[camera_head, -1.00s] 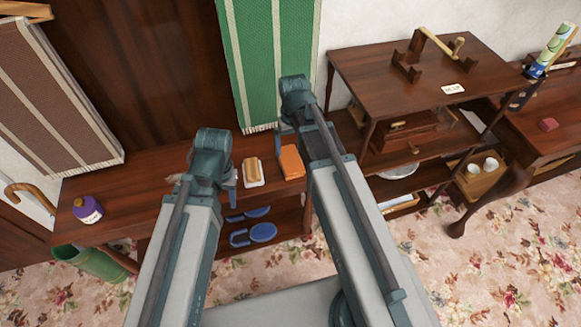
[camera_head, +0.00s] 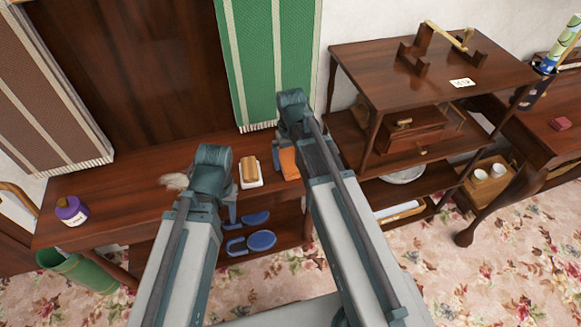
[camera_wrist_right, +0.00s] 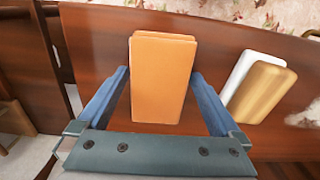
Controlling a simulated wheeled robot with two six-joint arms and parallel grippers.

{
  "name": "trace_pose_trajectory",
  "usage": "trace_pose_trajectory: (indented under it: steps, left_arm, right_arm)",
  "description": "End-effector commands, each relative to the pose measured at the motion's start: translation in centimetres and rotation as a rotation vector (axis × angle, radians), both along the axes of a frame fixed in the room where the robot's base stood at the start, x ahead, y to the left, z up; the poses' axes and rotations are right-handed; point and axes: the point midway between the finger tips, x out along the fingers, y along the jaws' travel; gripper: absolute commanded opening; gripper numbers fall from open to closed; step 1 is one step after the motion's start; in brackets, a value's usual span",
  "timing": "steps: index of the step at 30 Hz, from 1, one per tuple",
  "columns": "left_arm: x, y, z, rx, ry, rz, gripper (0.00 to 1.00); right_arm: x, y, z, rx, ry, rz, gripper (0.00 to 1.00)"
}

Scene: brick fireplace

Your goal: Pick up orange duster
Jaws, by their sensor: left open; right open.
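The orange duster (camera_head: 289,163) is a folded orange block on the dark wooden side table. My right gripper (camera_head: 284,144) partly hides it in the head view. In the right wrist view, the orange duster (camera_wrist_right: 160,75) stands out between the two blue fingers of my right gripper (camera_wrist_right: 160,82). My left gripper (camera_head: 231,203) hangs by the table's front edge, left of the duster, open and empty.
A tan brush on a white tray (camera_head: 250,172) lies left of the duster; the brush (camera_wrist_right: 262,93) also shows in the wrist view. A purple bottle (camera_head: 71,211) stands at the table's left end. Blue dustpan-like items (camera_head: 262,240) sit on the lower shelf. A tiered shelf (camera_head: 440,70) stands right.

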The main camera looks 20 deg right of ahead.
Motion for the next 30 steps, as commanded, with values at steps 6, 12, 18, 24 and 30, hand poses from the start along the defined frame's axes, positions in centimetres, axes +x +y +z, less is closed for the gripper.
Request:
trace_pose_trajectory:
  steps: [6,12,18,24,30]
  left_arm:
    - [0.0,0.0,-0.54,0.0,0.0,0.0,0.5]
    - [0.0,0.0,-0.52,0.0,0.0,0.0,0.5]
    - [0.0,0.0,-0.53,0.0,0.0,0.0,0.5]
    - [0.0,0.0,-0.53,0.0,0.0,0.0,0.5]
    - [0.01,0.0,-0.43,0.0,0.0,0.0,0.5]
  right_arm:
    - [-0.01,-0.02,-0.55,0.0,0.0,0.0,1.0]
    - [-0.02,-0.03,-0.53,0.0,0.0,0.0,0.8]
    - [-0.02,-0.03,-0.53,0.0,0.0,0.0,0.44]
    - [-0.02,-0.03,-0.53,0.0,0.0,0.0,0.29]
    - [-0.02,-0.03,-0.44,0.0,0.0,0.0,0.29]
